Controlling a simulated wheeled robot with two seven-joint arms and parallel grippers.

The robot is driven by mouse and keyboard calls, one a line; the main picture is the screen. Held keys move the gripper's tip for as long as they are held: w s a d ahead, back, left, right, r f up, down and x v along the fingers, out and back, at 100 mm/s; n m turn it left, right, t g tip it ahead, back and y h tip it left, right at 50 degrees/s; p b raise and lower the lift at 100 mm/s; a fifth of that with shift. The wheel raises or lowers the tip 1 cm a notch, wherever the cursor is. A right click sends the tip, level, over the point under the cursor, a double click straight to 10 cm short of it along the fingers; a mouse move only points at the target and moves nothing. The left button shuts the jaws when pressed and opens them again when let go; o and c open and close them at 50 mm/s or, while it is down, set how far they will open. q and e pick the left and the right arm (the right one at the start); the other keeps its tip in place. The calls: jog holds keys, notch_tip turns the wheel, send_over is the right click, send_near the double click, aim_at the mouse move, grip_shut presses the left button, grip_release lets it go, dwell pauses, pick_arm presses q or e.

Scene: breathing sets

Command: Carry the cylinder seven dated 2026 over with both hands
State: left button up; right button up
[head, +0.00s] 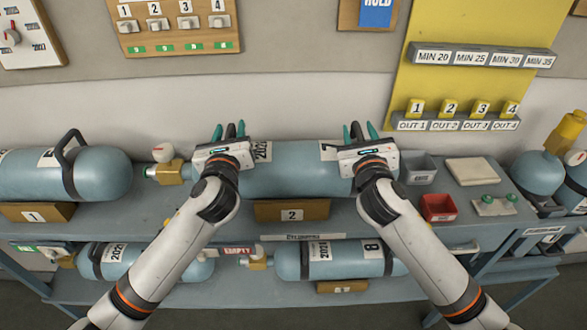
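A blue-grey cylinder (295,165) lies on its side on the upper shelf, behind the wooden block marked 2. The part of its date label (262,151) that shows reads 202; the last digit is not clear. A white knob and brass valve (166,163) are at its left end. My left gripper (229,132) is over its left part and my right gripper (360,131) is over its right part. Both pairs of teal fingertips show apart beyond the cylinder's top. Dark pieces between them leave any hold unclear. The cylinder's number is hidden.
Another cylinder (100,172) with a black handle lies at block 1 on the left. More cylinders lie on the lower shelf, including one marked 8 (340,259). A grey bin (418,167), red bin (438,208) and pale pad (472,171) sit at right. A yellow board (480,25) stands behind.

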pick_arm(q)
jog(key=shift+c, duration=0.2)
pick_arm(e)
jog(key=shift+c, duration=0.2)
pick_arm(q)
grip_shut()
pick_arm(e)
grip_shut()
dwell(0.7)
